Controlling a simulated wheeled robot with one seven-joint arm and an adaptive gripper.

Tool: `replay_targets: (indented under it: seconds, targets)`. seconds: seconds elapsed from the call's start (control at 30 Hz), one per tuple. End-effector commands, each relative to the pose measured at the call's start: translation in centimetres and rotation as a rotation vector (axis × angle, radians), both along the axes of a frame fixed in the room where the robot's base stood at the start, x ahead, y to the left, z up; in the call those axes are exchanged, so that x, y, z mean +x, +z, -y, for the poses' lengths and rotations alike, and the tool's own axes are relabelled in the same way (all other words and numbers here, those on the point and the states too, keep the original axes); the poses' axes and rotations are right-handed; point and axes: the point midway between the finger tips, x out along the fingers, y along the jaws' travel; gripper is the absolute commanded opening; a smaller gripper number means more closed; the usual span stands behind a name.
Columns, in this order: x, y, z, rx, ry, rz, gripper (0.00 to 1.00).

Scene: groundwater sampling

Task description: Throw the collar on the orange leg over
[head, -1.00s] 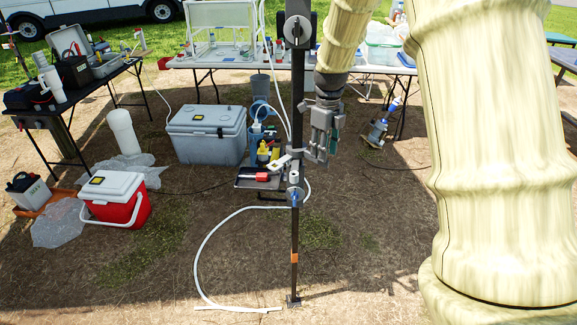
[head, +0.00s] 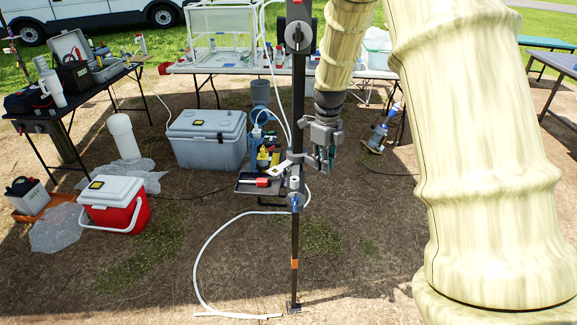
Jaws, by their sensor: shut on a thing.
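A dark upright leg (head: 295,230) with an orange band (head: 294,264) stands in the middle of the head view. A grey collar (head: 295,184) with a blue knob (head: 296,201) sits around it at mid-height. A pale lever piece (head: 280,170) shows at the collar's left, slanting up toward the leg. My gripper (head: 327,167) hangs fingers down just right of the leg, a little above the collar. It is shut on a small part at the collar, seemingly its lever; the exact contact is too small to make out.
A pale hose (head: 203,265) curves over the ground left of the leg. Behind are a low tray (head: 247,187), a grey cooler (head: 207,150) and a work table (head: 235,68). A red cooler (head: 115,212) stands left. The ground right of the leg is mostly clear.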

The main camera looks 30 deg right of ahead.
Motion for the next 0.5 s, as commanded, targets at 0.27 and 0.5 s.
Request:
replay_targets:
  seconds: [0.27, 0.5]
  targets:
    - [1.0, 0.3, 1.3, 0.0, 0.15, 0.001, 0.0]
    - [2.4, 0.3, 3.0, 0.001, 0.364, 0.003, 0.0]
